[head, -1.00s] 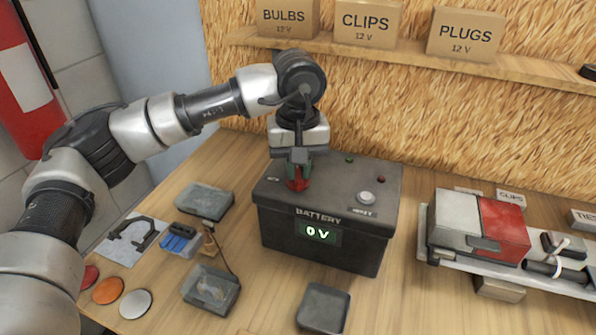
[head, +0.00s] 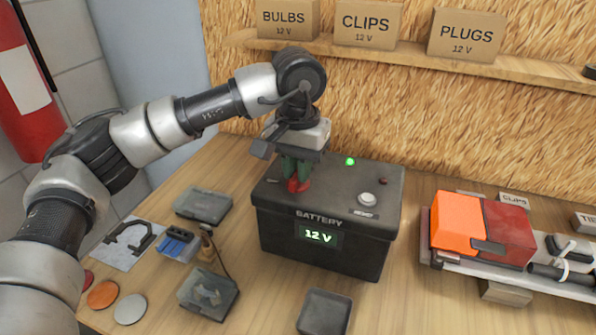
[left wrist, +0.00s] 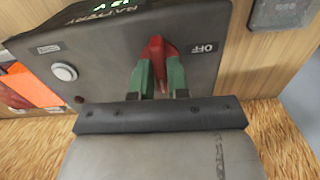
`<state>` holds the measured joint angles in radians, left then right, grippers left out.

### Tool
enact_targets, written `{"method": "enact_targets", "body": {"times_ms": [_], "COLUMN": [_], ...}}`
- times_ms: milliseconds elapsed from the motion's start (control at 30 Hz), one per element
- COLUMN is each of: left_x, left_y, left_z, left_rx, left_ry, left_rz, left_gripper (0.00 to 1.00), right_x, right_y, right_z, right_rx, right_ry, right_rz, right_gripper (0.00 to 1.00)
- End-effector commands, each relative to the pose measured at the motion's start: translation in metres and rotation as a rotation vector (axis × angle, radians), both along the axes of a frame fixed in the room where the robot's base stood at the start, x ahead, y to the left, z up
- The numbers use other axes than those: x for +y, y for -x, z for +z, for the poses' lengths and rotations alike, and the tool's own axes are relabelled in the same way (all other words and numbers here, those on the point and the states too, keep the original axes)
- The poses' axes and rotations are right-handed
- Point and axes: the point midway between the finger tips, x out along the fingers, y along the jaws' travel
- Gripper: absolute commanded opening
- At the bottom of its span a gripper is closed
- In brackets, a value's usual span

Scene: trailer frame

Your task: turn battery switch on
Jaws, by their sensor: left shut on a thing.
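The black battery box (head: 330,212) stands on the bench in the head view, its display (head: 318,236) reading 12 V. A small green light (head: 350,161) on its top is lit. The red switch (head: 298,185) is on the left of the box top; it also shows in the left wrist view (left wrist: 156,49), where an OFF label (left wrist: 203,48) lies beside it. My left gripper (head: 296,172) is over the box with its green fingers shut on the red switch; the fingers also show in the left wrist view (left wrist: 159,75). My right gripper is not in view.
A round white button (head: 367,199) is on the box top. The light unit on the right has a glowing orange part (head: 458,222) and a dark red part (head: 509,234). Small trays (head: 203,204) and coloured discs (head: 103,294) lie left of the box. Cartons stand on the back shelf (head: 400,57).

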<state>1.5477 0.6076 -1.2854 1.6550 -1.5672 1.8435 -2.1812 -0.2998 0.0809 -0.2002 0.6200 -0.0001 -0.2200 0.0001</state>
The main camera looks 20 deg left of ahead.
Motion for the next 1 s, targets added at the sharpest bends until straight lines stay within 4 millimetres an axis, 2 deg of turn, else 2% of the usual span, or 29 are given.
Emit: {"method": "enact_targets", "body": {"times_ms": [33,67,233,567,1000], "left_x": [0.000,0.000,0.000,0.000,0.000], "left_y": [0.000,0.000,0.000,0.000,0.000], "left_z": [0.000,0.000,0.000,0.002,0.035], "left_rx": [0.001,0.001,0.001,0.000,0.001], "left_ry": [0.000,0.000,0.000,0.000,0.000], "left_rz": [-0.002,-0.002,-0.001,0.001,0.002], "left_gripper": [0.02,0.18,0.45,0.45,0.45], "right_x": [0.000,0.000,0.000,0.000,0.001], "right_y": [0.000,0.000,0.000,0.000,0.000], "right_z": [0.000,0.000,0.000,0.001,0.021], "right_rx": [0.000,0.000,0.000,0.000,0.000], "right_ry": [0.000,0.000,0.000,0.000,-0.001], "right_rz": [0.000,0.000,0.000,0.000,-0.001], "right_gripper": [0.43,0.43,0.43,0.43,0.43]}}
